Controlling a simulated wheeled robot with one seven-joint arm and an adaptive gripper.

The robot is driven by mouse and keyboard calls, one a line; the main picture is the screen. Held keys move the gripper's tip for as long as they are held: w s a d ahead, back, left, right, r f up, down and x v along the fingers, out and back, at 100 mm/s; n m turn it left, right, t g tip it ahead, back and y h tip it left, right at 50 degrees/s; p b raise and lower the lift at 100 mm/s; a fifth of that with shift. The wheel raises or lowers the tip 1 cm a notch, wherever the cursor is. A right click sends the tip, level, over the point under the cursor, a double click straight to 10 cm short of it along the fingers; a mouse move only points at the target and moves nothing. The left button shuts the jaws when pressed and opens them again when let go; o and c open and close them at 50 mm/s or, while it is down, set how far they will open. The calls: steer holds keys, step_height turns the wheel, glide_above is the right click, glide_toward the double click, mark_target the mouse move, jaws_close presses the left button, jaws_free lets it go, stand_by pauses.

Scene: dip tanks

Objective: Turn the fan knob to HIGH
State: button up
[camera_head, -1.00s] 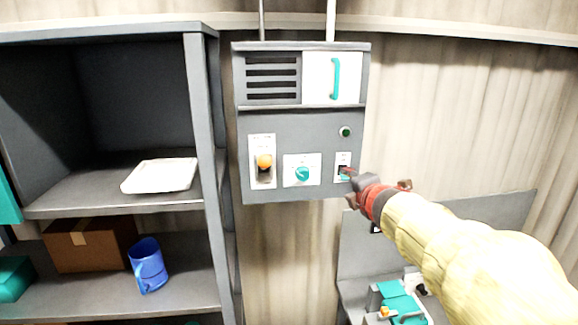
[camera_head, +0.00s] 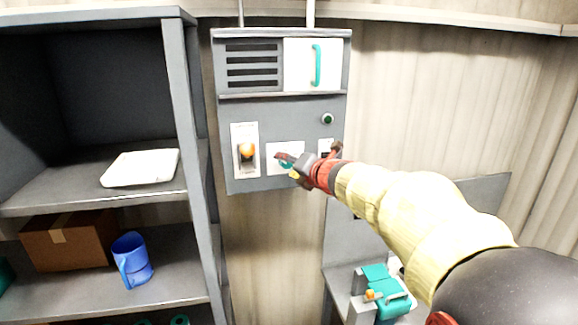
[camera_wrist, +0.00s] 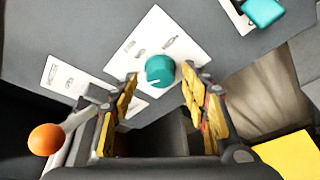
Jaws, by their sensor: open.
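The fan knob is a round teal knob (camera_wrist: 160,70) on a white label plate (camera_wrist: 130,52) with small markings I cannot read. It has a white pointer line toward the lower left in the wrist view. In the head view the knob (camera_head: 286,163) is partly hidden by my gripper (camera_head: 288,165), which is in front of the grey control panel (camera_head: 284,108). In the wrist view my gripper (camera_wrist: 160,95) is open, its yellow-padded fingers on either side of the knob and just short of it. I cannot tell whether they touch it.
An orange-tipped lever (camera_head: 246,151) is left of the knob, and it shows close to the left finger in the wrist view (camera_wrist: 46,139). A teal rocker switch (camera_wrist: 263,11) is on the other side. A grey shelf (camera_head: 182,100) stands left of the panel.

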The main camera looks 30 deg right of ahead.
steer(key=shift+w+d, duration=0.1)
steer(key=shift+c, duration=1)
steer(key=shift+f, duration=0.1)
steer(key=c, duration=1)
steer(key=shift+o, duration=0.2)
